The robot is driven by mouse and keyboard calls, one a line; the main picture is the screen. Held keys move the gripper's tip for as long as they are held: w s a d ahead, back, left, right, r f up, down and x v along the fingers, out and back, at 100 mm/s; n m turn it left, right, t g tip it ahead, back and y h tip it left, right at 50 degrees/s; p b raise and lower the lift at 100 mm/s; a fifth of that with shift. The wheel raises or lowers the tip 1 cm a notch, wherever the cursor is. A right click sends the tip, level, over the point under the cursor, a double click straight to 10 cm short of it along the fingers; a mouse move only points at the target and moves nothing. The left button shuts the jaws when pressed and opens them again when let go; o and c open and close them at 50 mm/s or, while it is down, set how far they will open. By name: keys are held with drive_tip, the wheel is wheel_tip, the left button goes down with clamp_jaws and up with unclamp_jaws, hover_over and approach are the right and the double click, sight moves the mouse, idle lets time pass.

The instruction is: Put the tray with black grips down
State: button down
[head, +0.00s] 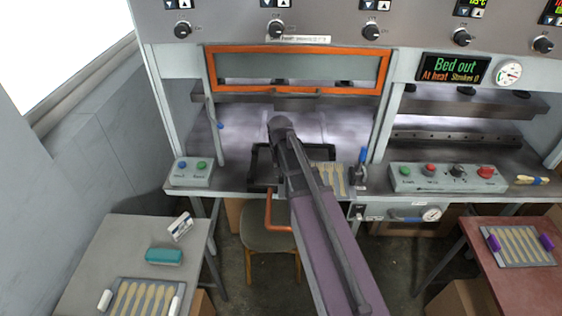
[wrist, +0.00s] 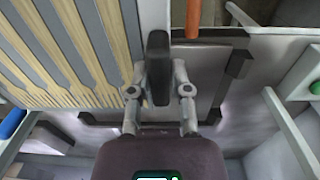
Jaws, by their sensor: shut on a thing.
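My gripper (wrist: 158,80) is shut on the tray's near black grip (wrist: 157,50), with a finger on each side. My arm hides the gripper's fingers in the head view. I cannot tell whether the tray touches the surface under it.
A black square frame (head: 259,183) lies left of the tray. Button boxes (head: 192,172) (head: 440,178) flank the bay, and a raised orange-framed guard (head: 297,88) is above. The left table (head: 95,245) has a white-grip tray (head: 120,312); the red table (head: 530,285) has a purple-grip tray (head: 519,262).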

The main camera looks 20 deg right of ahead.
drive_tip(key=w+a, duration=0.1)
drive_tip(key=w, duration=0.3)
drive_tip(key=w+a+f+b, duration=0.1)
drive_tip(key=w, duration=0.4)
drive_tip(key=w+a, duration=0.1)
drive_tip(key=w, duration=0.4)
drive_tip(key=shift+f, duration=0.2)
drive_tip(key=shift+w+a, duration=0.1)
drive_tip(key=shift+w, duration=0.45)
drive_tip(key=shift+w+f+b, duration=0.2)
drive_tip(key=shift+f+b, duration=0.05)
drive_tip(key=shift+b, duration=0.2)
drive_tip(key=shift+s+f+b, duration=0.1)
drive_tip(key=shift+f+b, duration=1.45)
drive_tip(key=shift+f, duration=0.15)
drive_tip(key=c, duration=0.6)
unclamp_jaws()
drive_tip(key=shift+o, duration=0.2)
